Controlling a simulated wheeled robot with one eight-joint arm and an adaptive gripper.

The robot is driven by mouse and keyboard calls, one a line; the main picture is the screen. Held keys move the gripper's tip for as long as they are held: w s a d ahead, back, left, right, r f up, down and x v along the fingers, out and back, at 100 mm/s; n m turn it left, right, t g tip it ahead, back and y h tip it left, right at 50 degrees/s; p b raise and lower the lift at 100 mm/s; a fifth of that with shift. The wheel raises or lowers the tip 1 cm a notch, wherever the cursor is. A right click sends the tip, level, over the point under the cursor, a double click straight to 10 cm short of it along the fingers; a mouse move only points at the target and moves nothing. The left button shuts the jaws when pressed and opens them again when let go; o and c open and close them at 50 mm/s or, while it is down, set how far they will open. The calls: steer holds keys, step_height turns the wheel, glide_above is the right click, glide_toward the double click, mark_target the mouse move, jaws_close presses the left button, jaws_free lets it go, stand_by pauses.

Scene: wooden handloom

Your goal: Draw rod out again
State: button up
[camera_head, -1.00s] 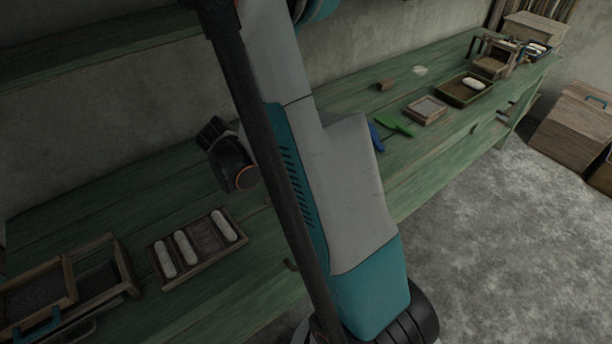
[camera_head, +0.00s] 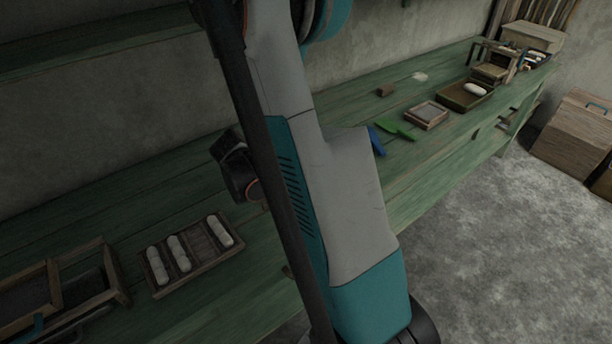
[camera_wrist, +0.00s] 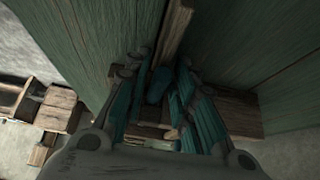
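My gripper (camera_wrist: 162,66) shows in the wrist view, with its two teal-padded fingers some way apart. A small rounded teal piece (camera_wrist: 158,86) lies between the fingers; I cannot tell whether they touch it or whether it is part of the rod. A narrow wooden bar (camera_wrist: 178,28) runs upward in the picture beyond the fingertips, between green planks. No rod can be made out with certainty in either view. In the head view my own arm covers the middle, and the gripper's fingers are hidden.
The green bench (camera_head: 95,222) runs along the wall. On it are a tray with white rolls (camera_head: 213,262), wooden frames (camera_head: 113,275), a green scoop (camera_head: 398,129), a small framed box (camera_head: 427,114) and a brown tray (camera_head: 452,99). A wooden chest (camera_head: 572,135) stands on the floor.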

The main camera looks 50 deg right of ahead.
jaws_close()
steer(key=w+a, duration=0.1)
steer(key=a, duration=0.6)
steer(key=w+a, duration=0.1)
steer(key=a, duration=0.3)
steer(key=shift+w, duration=0.35)
steer(key=o, duration=0.7)
jaws_free()
steer(key=shift+c, duration=0.2)
steer(key=shift+a+r, duration=0.1)
steer(key=p+v, duration=0.3)
steer(key=v, duration=0.3)
steer(key=shift+a+r, duration=0.2)
steer(key=shift+r, duration=0.1)
